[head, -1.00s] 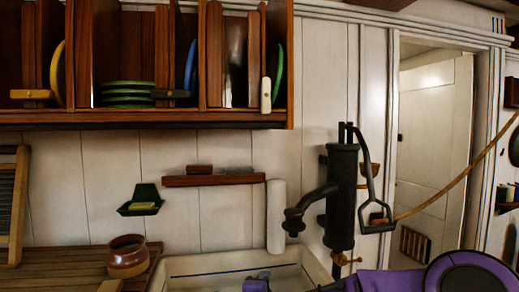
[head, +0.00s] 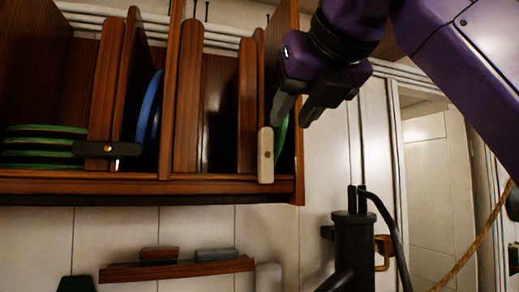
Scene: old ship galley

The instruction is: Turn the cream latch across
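The cream latch (head: 265,155) is a small upright bar with a brass pivot, on the front of the wooden plate rack (head: 230,186) near its right end. It stands vertical, beside the edge of a green plate (head: 282,135). My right gripper (head: 297,112) reaches in from the upper right. Its two dark fingers point down and left, apart with a gap between them and nothing in it. In the picture the fingertips lie just above and right of the latch's top; I cannot tell the depth between them. My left gripper is out of view.
A black latch (head: 106,149) lies horizontal across the rack slot at left. Green plates (head: 42,146) and a blue plate (head: 148,108) sit in the rack. A black pump (head: 354,245) stands below right. A small wall shelf (head: 176,269) is below the rack.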

